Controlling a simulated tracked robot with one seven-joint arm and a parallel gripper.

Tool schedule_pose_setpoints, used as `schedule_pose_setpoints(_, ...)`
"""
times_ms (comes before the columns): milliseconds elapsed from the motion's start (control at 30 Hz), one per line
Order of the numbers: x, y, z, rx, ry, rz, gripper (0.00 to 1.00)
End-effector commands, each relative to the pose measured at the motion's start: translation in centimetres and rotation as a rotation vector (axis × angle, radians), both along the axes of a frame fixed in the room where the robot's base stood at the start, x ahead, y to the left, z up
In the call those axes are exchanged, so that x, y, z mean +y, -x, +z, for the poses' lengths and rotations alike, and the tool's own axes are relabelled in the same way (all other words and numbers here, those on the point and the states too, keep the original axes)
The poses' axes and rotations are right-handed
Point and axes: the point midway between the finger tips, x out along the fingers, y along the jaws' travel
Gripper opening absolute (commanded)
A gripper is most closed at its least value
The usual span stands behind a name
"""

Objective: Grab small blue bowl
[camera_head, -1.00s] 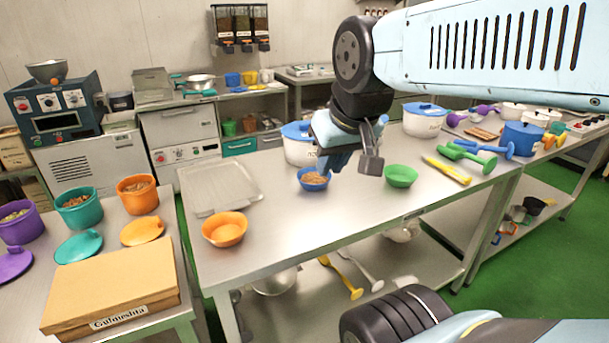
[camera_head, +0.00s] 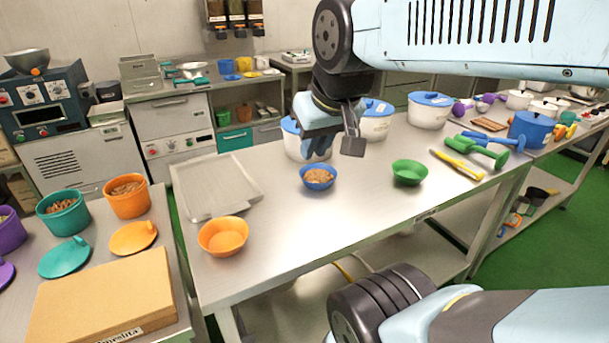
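The small blue bowl (camera_head: 318,178) stands upright on the steel table, with brown contents in it. My gripper (camera_head: 331,150) is above and just behind or over the bowl, pointing down. One light-blue finger comes down near the bowl's back rim, and a grey part hangs to the right of it. The bowl's front and rim show clear of the gripper. I cannot tell from this view whether a finger touches the bowl or how far apart the fingers are.
An orange bowl (camera_head: 223,236) stands front left and a green bowl (camera_head: 409,172) to the right on the same table. A flat metal tray (camera_head: 215,187) lies at left. White pots with blue lids (camera_head: 430,110) stand behind. The table's front middle is clear.

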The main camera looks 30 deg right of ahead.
Motion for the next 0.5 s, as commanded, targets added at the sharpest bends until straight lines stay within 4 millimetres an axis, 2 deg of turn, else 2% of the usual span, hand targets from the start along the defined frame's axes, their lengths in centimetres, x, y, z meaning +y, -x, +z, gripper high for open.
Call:
schedule_pose_setpoints(167, 0.0, -0.2, 0.0, 0.004, 0.003, -0.001, 0.16)
schedule_pose_setpoints(267, -0.2, -1.0, 0.0, 0.021, 0.017, -0.006, 0.16)
schedule_pose_setpoints(367, -1.1, -2.5, -0.2, 0.054, 0.047, -0.012, 0.16)
schedule_pose_setpoints(500, -1.9, -5.5, -0.7, 0.114, 0.104, -0.024, 0.16)
